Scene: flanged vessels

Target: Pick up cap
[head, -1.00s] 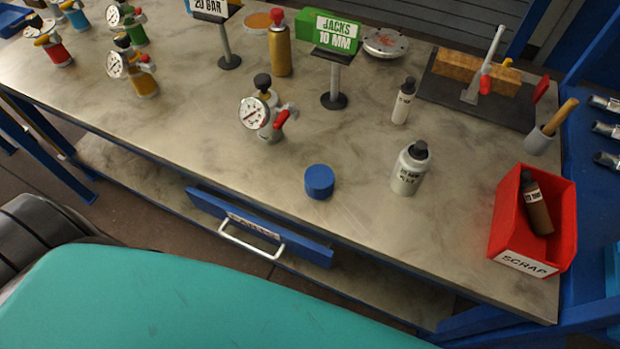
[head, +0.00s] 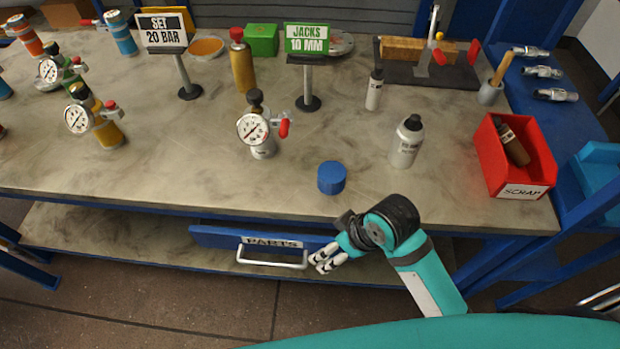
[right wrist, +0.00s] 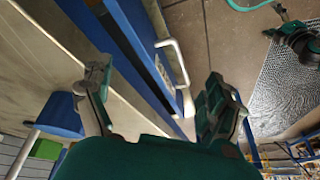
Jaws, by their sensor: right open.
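The blue round cap (head: 331,177) lies on the worktop near its front edge in the head view. A blue thing at the left of the right wrist view (right wrist: 60,115) looks like the same cap, partly cut by my gripper. My right gripper (head: 325,262) is in front of the table edge, below and in front of the cap, apart from it. In the right wrist view its two fingers (right wrist: 160,100) are spread with nothing between them.
A parts drawer (head: 255,240) stands partly out below the worktop, close to my right gripper. A grey bottle (head: 406,145), a gauge with a red lever (head: 258,130) and a red scrap bin (head: 488,150) surround the cap.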

